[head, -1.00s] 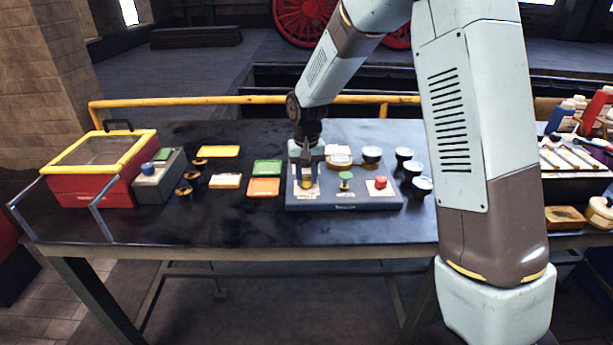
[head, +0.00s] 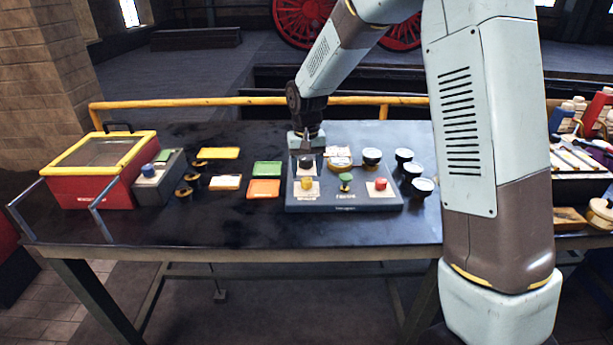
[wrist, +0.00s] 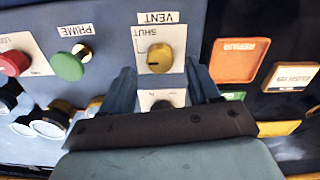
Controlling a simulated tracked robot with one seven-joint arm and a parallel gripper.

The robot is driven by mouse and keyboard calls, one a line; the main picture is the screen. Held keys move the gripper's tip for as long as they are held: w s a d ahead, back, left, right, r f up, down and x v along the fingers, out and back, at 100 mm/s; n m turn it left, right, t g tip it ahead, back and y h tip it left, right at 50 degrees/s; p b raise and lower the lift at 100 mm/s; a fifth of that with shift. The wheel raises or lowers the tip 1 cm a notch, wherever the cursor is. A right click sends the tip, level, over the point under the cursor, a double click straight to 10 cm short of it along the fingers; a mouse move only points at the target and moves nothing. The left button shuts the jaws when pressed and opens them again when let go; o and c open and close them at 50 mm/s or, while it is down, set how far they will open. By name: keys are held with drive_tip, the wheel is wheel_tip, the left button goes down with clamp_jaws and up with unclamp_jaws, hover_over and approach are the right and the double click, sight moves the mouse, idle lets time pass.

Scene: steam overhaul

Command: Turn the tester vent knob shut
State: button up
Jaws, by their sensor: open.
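The tester (head: 350,205) is a blue-grey box on the bench. Its yellow vent knob (head: 306,182) sits at the front left on a white plate. In the wrist view the vent knob (wrist: 160,58) is under an upside-down VENT label, with SHUT lettering at its upper left. A dark mark shows on the knob's left side; its exact setting is unclear. My gripper (wrist: 161,72) is open and empty, its fingers either side of a black knob (wrist: 162,104) behind the vent knob. In the head view my gripper (head: 307,148) is over the tester's back left.
A green PRIME knob (wrist: 69,66) and a red knob (wrist: 14,62) sit beside the vent knob. A yellow rail (head: 240,101) runs behind.

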sight(307, 179)
wheel_tip(307, 179, up, 11)
drive_tip(key=shift+f, duration=0.15)
idle(0.4)
drive_tip(key=s+d+r+t, duration=0.3)
drive_tip(key=s+d+r, duration=0.8)
drive_tip(key=s+d, duration=0.3)
drive_tip(key=s+d+t, duration=0.1)
drive_tip(key=s+d, duration=0.3)
drive_tip(key=s, duration=0.3)
drive_tip(key=s+d+m+t, duration=0.1)
drive_tip(key=s+d, duration=0.3)
drive_tip(key=s, duration=0.4)
drive_tip(key=shift+s+f+m+t, duration=0.2)
drive_tip(key=shift+f+m+t, duration=0.1)
drive_tip(key=shift+d, duration=0.1)
drive_tip(key=shift+c, duration=0.2)
